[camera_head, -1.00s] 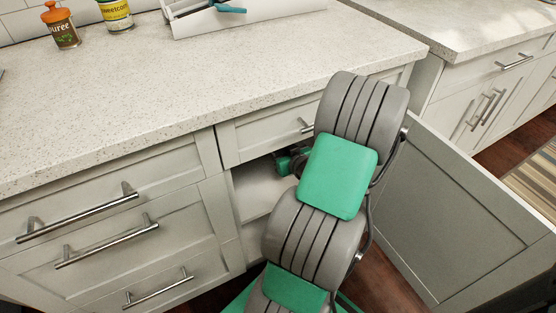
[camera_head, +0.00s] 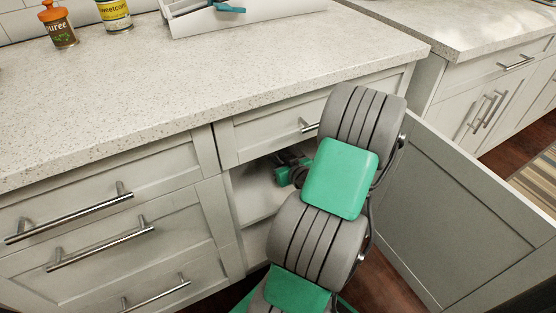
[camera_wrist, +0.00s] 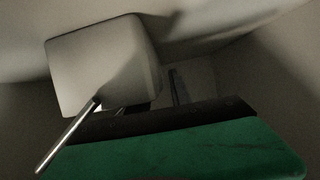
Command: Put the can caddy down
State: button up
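My gripper (camera_wrist: 128,108) is inside the open cabinet, below the counter. In the head view only a green and dark part near it (camera_head: 287,170) shows, and my arm hides the rest. In the dim wrist view a pale, rounded boxy thing (camera_wrist: 100,65) with a thin metal rod (camera_wrist: 68,138) is close in front of the gripper. It may be the can caddy, but I cannot tell for sure. The fingertips are hidden, so I cannot tell whether they hold it or whether it rests on the shelf.
The cabinet shelf (camera_head: 250,200) shows left of my arm. An open door (camera_head: 455,220) stands to the right, and a drawer (camera_head: 275,130) is above the opening. On the counter (camera_head: 200,85) are an orange-capped bottle (camera_head: 58,25), a yellow can (camera_head: 115,14) and a white tray (camera_head: 265,20).

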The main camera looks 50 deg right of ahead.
jog(key=shift+s+r+p, duration=0.25)
jog(key=shift+r+p, duration=0.1)
jog(key=p+v, duration=0.2)
jog(key=v, duration=0.9)
jog(key=shift+s, duration=0.2)
jog(key=shift+a, duration=0.15)
